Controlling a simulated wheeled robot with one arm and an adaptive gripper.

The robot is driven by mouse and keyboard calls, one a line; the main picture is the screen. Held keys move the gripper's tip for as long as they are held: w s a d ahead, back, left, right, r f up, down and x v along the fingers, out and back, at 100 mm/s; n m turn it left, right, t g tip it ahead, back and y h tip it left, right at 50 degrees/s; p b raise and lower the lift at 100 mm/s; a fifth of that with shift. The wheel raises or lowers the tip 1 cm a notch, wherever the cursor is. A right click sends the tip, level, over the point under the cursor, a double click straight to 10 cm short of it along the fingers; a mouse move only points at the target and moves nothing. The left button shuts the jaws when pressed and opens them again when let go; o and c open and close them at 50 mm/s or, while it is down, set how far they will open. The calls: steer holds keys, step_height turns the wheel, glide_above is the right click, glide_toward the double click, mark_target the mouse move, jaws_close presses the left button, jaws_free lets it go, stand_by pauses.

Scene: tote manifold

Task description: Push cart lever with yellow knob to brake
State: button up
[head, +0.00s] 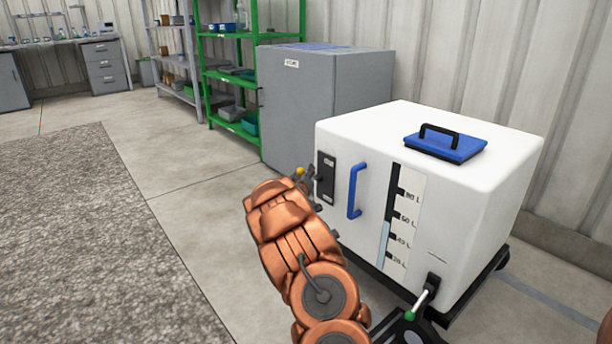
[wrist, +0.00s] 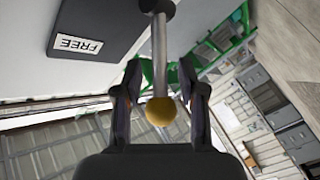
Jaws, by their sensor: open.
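The lever (wrist: 159,55) is a grey metal rod ending in a round yellow knob (wrist: 158,111). It juts from a dark plate (head: 325,178) on the white tank cart (head: 450,210). The plate carries a FREE label (wrist: 78,43), upside down in the wrist view. The yellow knob (head: 300,171) shows small in the head view, just past my gripper. My gripper (wrist: 160,70) is open, with one finger on each side of the rod and knob. I cannot tell whether either finger touches. My gripper (head: 313,188) is partly hidden behind my copper arm in the head view.
A blue handle (head: 354,190) stands out from the cart front, right of the plate. Another lever with a green knob (head: 409,315) is low at the front. A grey cabinet (head: 300,95) and green shelf (head: 225,75) stand behind.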

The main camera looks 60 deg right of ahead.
jaws_close()
stand_by(0.3)
